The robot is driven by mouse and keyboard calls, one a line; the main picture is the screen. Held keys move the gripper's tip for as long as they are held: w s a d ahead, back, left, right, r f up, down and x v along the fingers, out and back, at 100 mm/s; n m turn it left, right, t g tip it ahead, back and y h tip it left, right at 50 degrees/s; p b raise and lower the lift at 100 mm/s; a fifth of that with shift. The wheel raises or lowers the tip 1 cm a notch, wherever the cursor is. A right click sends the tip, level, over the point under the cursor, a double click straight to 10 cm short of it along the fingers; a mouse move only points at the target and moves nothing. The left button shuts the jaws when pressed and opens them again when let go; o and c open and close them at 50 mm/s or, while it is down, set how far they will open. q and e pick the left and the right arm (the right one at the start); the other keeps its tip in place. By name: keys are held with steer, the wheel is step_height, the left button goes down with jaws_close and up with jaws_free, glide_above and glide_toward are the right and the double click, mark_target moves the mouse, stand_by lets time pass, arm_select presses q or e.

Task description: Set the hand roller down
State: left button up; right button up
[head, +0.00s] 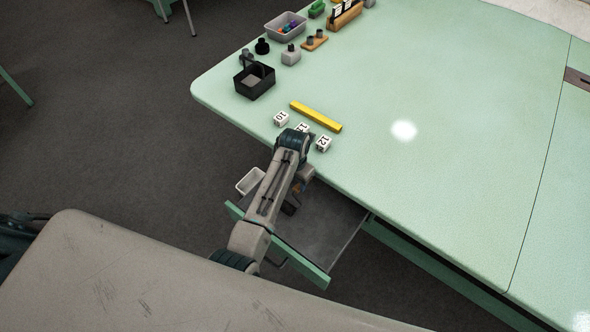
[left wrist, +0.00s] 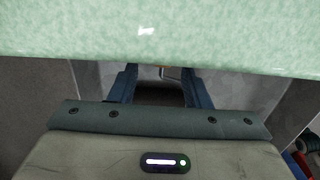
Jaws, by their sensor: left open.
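My left arm reaches over the open drawer (head: 325,232) at the table's near edge. My left gripper (left wrist: 160,88) points down into the drawer, its two dark fingers apart. In the head view the left gripper (head: 291,206) is mostly hidden behind my arm. A small thing with an orange-brown part (left wrist: 168,72) shows between and beyond the fingers in the left wrist view; I cannot tell whether it is the hand roller. I cannot clearly make out the hand roller in either view. My right gripper is not in view.
The green tabletop (head: 440,130) overhangs close to the gripper. On it are a yellow bar (head: 316,116), numbered white blocks (head: 281,118), a black box (head: 254,84) and a grey bin (head: 286,27) of coloured balls. A white container (head: 250,181) is beside my arm. The tabletop's middle is clear.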

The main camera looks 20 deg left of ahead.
mark_target(295, 188)
arm_select(q)
step_height(295, 188, up, 8)
steer(key=shift+s+b, duration=0.2)
steer(key=shift+b, duration=0.2)
steer(key=shift+r, duration=0.1)
